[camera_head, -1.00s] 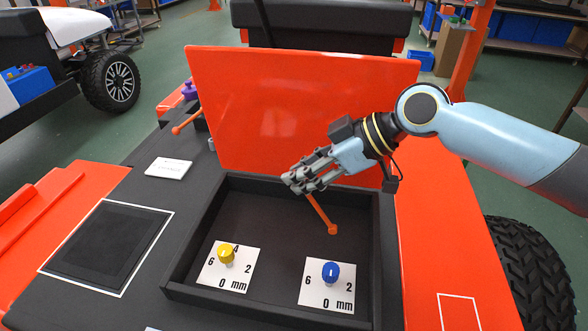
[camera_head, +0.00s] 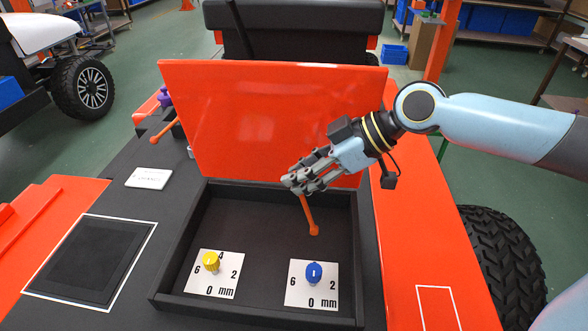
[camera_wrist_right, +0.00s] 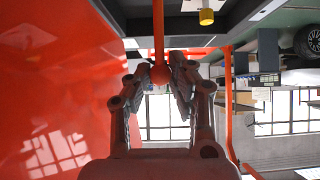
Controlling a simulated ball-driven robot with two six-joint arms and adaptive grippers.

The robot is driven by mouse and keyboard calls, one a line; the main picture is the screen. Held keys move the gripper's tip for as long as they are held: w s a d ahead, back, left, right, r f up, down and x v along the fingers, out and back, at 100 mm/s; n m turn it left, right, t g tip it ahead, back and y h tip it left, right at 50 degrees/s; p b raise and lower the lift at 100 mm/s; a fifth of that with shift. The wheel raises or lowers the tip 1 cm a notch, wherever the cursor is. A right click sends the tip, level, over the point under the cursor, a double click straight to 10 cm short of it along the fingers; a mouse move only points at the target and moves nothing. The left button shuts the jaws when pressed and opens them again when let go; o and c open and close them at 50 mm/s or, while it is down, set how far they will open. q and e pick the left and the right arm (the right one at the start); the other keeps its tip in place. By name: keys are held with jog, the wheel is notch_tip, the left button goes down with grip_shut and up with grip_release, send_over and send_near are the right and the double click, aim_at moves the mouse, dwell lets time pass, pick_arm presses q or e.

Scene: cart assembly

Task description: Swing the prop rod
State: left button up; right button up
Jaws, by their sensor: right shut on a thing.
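The prop rod (camera_head: 308,214) is orange with a ball at its lower end, inside the black compartment (camera_head: 181,256). Its upper end is at my right gripper (camera_head: 291,183). In the right wrist view the rod (camera_wrist_right: 158,35) ends in an orange ball (camera_wrist_right: 160,73) between the two fingers of my right gripper (camera_wrist_right: 165,82), which is shut on it. The red lid (camera_head: 262,115) stands raised behind the compartment, left of my right gripper in the wrist view. The rod leans slightly left from its lower ball. My left gripper is out of view.
A yellow knob (camera_head: 211,262) and a blue knob (camera_head: 314,273) stand on white dial plates in the compartment. Another orange rod with a ball end (camera_head: 155,139) is left of the lid. A white card (camera_head: 149,177) and a dark square pad (camera_head: 88,258) lie left.

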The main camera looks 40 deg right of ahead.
jog(key=shift+s+d+r+p, duration=0.15)
jog(key=shift+s+d+p, duration=0.15)
jog(key=shift+s+d, duration=0.3)
jog(key=o, duration=0.9)
jog(key=shift+r, duration=5.05)
